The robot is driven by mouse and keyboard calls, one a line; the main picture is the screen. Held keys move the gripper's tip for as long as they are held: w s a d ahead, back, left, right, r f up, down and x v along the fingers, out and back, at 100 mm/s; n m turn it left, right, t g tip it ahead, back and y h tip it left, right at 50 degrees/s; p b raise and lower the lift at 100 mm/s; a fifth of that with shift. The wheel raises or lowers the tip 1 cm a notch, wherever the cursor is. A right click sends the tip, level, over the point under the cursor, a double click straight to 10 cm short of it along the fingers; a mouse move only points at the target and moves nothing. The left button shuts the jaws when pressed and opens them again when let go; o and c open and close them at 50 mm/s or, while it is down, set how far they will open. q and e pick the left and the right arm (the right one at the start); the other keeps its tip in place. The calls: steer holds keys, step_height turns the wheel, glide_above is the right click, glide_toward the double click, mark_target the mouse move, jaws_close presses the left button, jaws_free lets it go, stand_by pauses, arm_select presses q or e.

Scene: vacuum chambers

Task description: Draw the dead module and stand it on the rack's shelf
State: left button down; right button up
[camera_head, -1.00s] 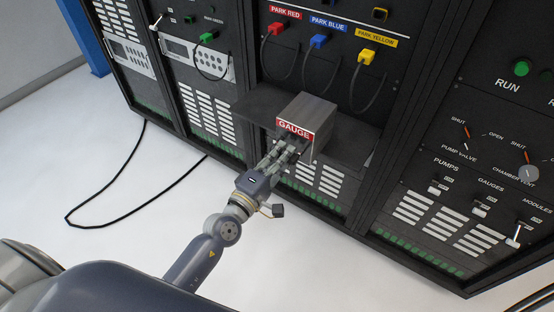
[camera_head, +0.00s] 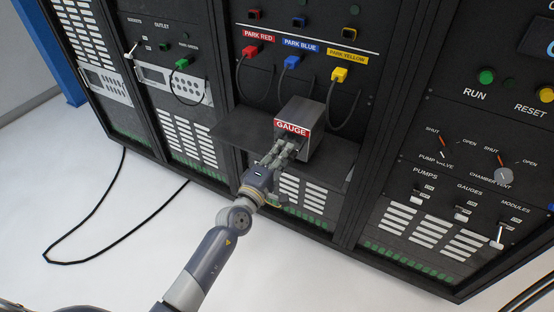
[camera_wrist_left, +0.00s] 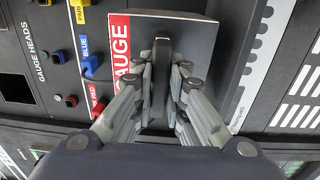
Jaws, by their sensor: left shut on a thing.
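The module is a grey metal box with a red GAUGE label (camera_head: 304,119). It is upright at the rack's shelf (camera_head: 240,130), a dark ledge below the coloured plugs; whether its base touches the shelf I cannot tell. My left gripper (camera_head: 282,152) is shut on the module's front handle. In the left wrist view the fingers (camera_wrist_left: 161,85) close on the dark handle in front of the module's face (camera_wrist_left: 190,40). My right gripper is not in view.
Red (camera_head: 250,51), blue (camera_head: 291,62) and yellow (camera_head: 339,74) plugs with hanging cables are on the panel behind the module. A control panel with RUN button (camera_head: 487,76) and switches is at right. A black cable (camera_head: 100,225) lies on the floor at left. Shelf space is free left of the module.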

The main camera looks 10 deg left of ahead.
arm_select(q)
steer(key=shift+x, duration=0.9)
steer(key=shift+w+f+b, duration=0.2)
steer(key=shift+f+b, duration=0.3)
steer(key=shift+b, duration=0.05)
steer(key=shift+w+f+b, duration=0.25)
steer(key=shift+f+b, duration=0.25)
steer(key=shift+f, duration=0.05)
steer(key=c, duration=1.5)
jaws_free()
steer(key=shift+c, duration=0.2)
steer(key=shift+d+f, duration=0.1)
steer(key=shift+f, duration=0.1)
steer(key=shift+s+r, duration=0.1)
steer(key=shift+s, duration=0.1)
